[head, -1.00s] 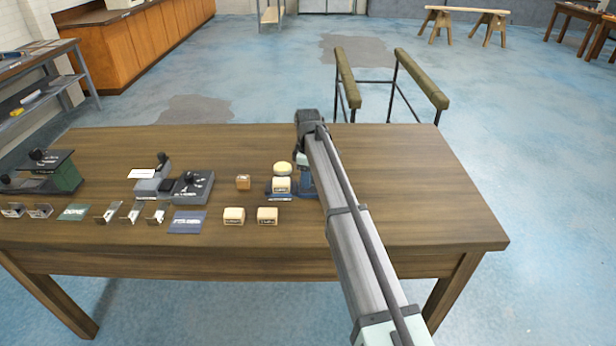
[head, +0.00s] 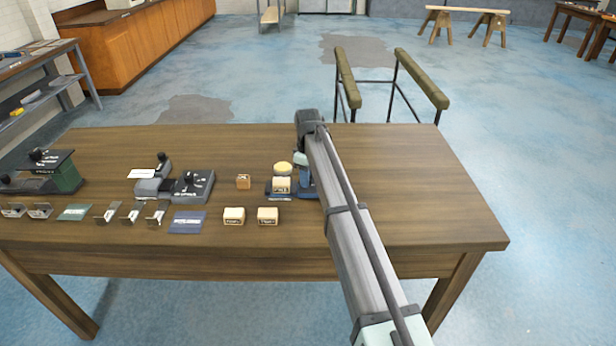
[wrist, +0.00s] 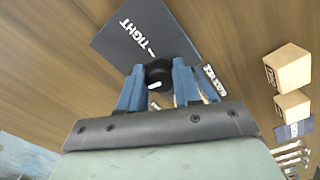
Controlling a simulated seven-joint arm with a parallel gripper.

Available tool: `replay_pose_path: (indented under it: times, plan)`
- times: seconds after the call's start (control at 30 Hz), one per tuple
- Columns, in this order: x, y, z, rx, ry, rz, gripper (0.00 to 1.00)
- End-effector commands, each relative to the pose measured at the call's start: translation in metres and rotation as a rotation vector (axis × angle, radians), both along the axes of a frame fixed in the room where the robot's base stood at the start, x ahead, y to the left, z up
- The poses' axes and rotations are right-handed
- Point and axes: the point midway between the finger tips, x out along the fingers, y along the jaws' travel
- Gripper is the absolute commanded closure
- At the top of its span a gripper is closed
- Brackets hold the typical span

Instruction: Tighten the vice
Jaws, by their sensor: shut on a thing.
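The vice (head: 306,192) is blue and stands on the table right of centre in the head view, partly hidden by my arm. A wooden block (head: 281,185) shows at it, with a round cream piece (head: 283,168) just behind. In the wrist view, a dark blue plate (wrist: 146,38) reads "TIGHT" with a line mark. A black round knob (wrist: 158,72) with a white mark sits at that plate's near edge. My gripper (wrist: 160,80) has its blue fingers on both sides of the knob, shut on it. The vice's jaws are not clear in the wrist view.
Dark devices (head: 193,186), metal brackets and plates fill the table's left. The table's right side is clear.

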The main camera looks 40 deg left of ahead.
Motion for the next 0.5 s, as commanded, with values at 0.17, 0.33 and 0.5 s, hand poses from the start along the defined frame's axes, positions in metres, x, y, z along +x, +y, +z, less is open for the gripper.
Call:
replay_pose_path:
  times: [0.17, 0.33, 0.5]
  plan:
    - [-0.0007, -0.0004, 0.0001, 0.000, 0.000, -0.167, 0.98]
    - [-0.0012, -0.0006, 0.0001, 0.000, 0.000, -0.329, 0.98]
    - [-0.0019, -0.0004, 0.0001, 0.000, 0.000, -0.490, 0.98]
